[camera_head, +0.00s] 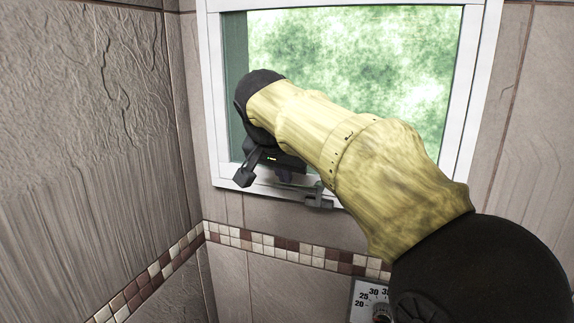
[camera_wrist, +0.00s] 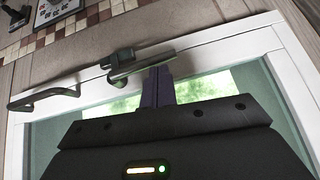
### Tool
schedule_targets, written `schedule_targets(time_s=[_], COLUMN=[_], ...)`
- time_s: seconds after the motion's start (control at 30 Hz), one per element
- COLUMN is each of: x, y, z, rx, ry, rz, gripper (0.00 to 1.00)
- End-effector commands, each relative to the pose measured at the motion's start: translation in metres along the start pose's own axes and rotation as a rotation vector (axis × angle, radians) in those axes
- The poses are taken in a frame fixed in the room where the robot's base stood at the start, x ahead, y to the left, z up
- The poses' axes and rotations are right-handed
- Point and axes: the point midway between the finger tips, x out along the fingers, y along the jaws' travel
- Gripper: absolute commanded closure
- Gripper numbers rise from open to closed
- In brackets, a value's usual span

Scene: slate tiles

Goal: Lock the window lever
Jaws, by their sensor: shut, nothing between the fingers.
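The window lever is a dark grey-green metal fitting on the white sill; its bar (camera_wrist: 143,62) runs right from its base (camera_wrist: 121,57) in the wrist view. In the head view the lever (camera_head: 319,201) shows low on the sill, partly behind my arm. The window (camera_head: 470,70) has a white frame; its pane looks onto blurred green. My gripper (camera_wrist: 159,71) is shut and empty, its dark fingertips right at the lever's bar. I cannot tell whether they touch it. In the head view my gripper (camera_head: 284,176) is partly hidden by my wrist.
A curved metal handle (camera_wrist: 45,96) sits on the same frame, left of the lever in the wrist view. A numbered dial panel (camera_head: 366,299) is on the wall below. A tiled wall (camera_head: 90,130) meets the window wall in a corner at left.

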Motion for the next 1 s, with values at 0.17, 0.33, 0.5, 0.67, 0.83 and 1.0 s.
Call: schedule_targets(time_s=[0.17, 0.33, 0.5, 0.67, 0.83, 1.0], x=[0.004, -0.007, -0.023, -0.036, -0.065, -0.095], y=[-0.001, -0.002, -0.002, -0.003, -0.006, -0.009], z=[0.005, -0.006, -0.021, -0.030, -0.029, -0.030], rx=[-0.005, -0.003, 0.001, 0.003, 0.002, 0.002], ry=[-0.022, -0.017, -0.008, -0.001, 0.001, 0.002], rz=[0.009, 0.007, 0.004, -0.001, -0.002, -0.002], gripper=[1.00, 1.00, 1.00, 1.00, 1.00, 1.00])
